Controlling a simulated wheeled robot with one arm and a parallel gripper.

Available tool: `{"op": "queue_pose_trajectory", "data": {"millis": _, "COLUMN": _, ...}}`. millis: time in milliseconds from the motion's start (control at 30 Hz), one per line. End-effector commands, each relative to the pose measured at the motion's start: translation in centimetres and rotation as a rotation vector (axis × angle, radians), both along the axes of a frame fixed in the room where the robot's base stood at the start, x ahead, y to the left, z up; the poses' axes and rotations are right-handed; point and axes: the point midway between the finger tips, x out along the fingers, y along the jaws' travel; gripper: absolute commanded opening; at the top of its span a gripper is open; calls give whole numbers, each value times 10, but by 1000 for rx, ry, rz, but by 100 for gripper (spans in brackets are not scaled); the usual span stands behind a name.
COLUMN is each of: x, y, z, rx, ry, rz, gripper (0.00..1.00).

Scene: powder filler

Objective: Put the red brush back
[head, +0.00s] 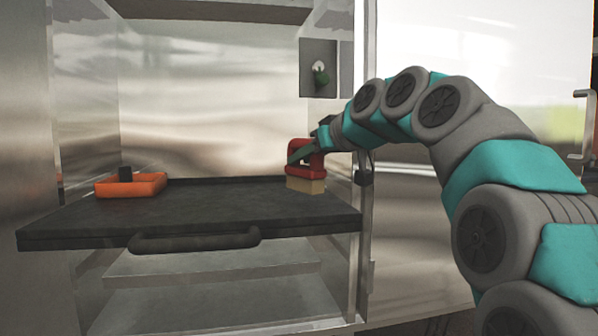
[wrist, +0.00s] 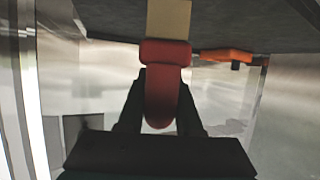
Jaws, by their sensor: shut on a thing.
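The red brush (head: 304,176) has a red handle and a pale tan bristle block at its lower end. It is upright at the right end of the dark shelf (head: 215,207), bristles down. I cannot tell whether the bristles touch the shelf. My gripper (head: 312,150) comes from the right and is shut on the red handle. In the wrist view the red brush (wrist: 166,52) lies between the two dark fingers of my gripper (wrist: 160,105), its bristles pointing to the top of the picture.
The shelf has a dark front handle (head: 195,240). The shelf's middle is clear.

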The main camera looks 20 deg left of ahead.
Motion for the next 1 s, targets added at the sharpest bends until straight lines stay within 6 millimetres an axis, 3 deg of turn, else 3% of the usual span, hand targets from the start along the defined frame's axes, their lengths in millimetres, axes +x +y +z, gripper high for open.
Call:
{"op": "queue_pose_trajectory", "data": {"millis": 200, "x": 20, "y": 17, "z": -2, "rx": 0, "ry": 0, "rz": 0, "gripper": 0}}
{"op": "queue_pose_trajectory", "data": {"millis": 600, "x": 29, "y": 24, "z": -5, "rx": -2, "ry": 1, "rz": 2, "gripper": 0}}
{"op": "queue_pose_trajectory", "data": {"millis": 1000, "x": 28, "y": 23, "z": -33, "rx": 0, "ry": 3, "rz": 1, "gripper": 0}}
